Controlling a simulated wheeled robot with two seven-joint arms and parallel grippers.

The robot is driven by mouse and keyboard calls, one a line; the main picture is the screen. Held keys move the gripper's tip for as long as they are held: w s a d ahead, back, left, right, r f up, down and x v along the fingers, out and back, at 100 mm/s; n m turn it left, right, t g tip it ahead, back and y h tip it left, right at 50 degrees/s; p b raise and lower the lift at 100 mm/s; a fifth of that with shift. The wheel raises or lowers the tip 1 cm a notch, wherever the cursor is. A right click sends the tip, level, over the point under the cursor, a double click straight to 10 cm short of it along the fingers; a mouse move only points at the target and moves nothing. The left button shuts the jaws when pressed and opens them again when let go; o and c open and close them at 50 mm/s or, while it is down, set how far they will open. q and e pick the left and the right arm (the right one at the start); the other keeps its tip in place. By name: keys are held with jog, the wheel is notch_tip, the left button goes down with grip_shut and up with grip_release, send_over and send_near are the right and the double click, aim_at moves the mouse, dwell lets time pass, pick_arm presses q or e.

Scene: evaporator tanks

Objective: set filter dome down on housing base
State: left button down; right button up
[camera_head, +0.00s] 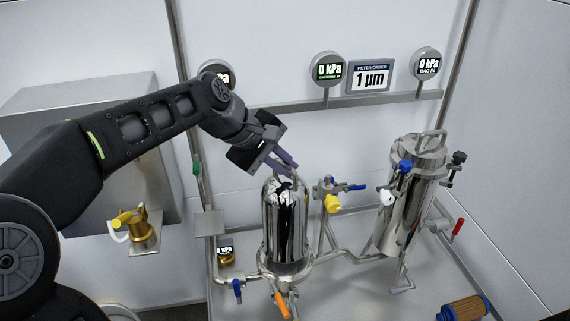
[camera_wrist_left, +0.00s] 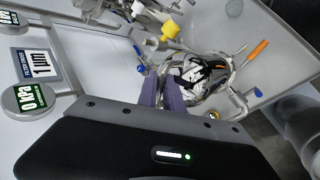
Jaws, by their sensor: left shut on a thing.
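The filter dome (camera_head: 285,222) is a tall, shiny steel shell with a rounded top and a handle loop. It stands upright in the middle of the head view, over the round flange of the housing base (camera_head: 285,268). I cannot tell whether its lower rim rests fully on the base. My left gripper (camera_head: 287,169) is shut on the handle at the dome's top. In the left wrist view, the dome's top (camera_wrist_left: 197,72) lies just beyond the gripper fingers (camera_wrist_left: 163,92). My right gripper is in neither view.
A second steel housing (camera_head: 408,200) with a closed lid stands at the right. A valve with a yellow knob (camera_head: 332,203) is close to the dome's right side. An orange handle (camera_head: 283,304) and a blue handle (camera_head: 237,288) sit below. A filter cartridge (camera_head: 463,308) lies at the lower right.

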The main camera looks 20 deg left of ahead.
aim_at(285, 181)
pick_arm(q)
jog(key=shift+f+b, duration=1.55)
jog(key=shift+f, duration=0.6)
jog(key=c, duration=1.6)
grip_release()
jog(key=shift+o, duration=1)
jog(key=shift+s+f, duration=0.1)
jog(key=shift+f, duration=0.05)
notch_tip(285, 181, up, 7)
jog(key=p, duration=0.6)
